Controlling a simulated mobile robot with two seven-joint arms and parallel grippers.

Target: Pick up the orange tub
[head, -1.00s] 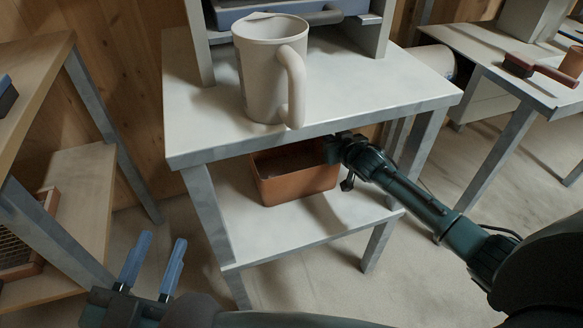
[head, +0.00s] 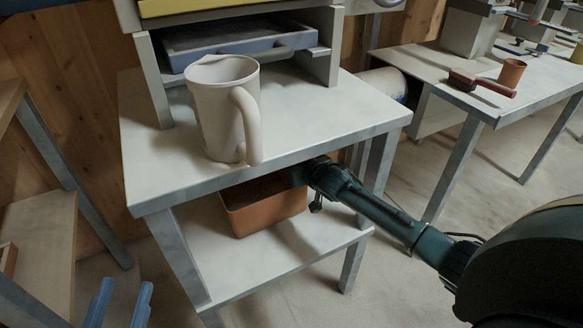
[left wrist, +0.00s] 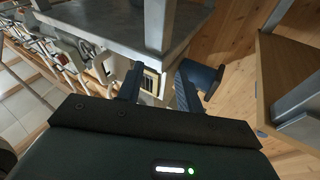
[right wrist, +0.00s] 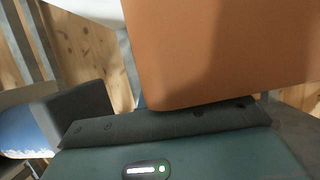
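The orange tub (head: 265,212) sits low at the lower shelf under the mug's table, its open top facing up. My right gripper (head: 303,174) is at the tub's right end, near the rim, in the head view. In the right wrist view the tub's wall (right wrist: 225,50) fills the upper right, very close to the palm, and hides most of the fingers. Whether they are closed on the wall does not show. My left gripper (head: 118,302) is at the bottom left of the head view, blue fingers apart and empty; the left wrist view shows the fingers (left wrist: 160,82) apart too.
A large beige mug (head: 222,110) stands on the table top (head: 310,120) right above the tub. The lower shelf (head: 240,272) has bare room in front of the tub. A side table at right holds a red-brown brush (head: 480,82) and a cup (head: 511,72).

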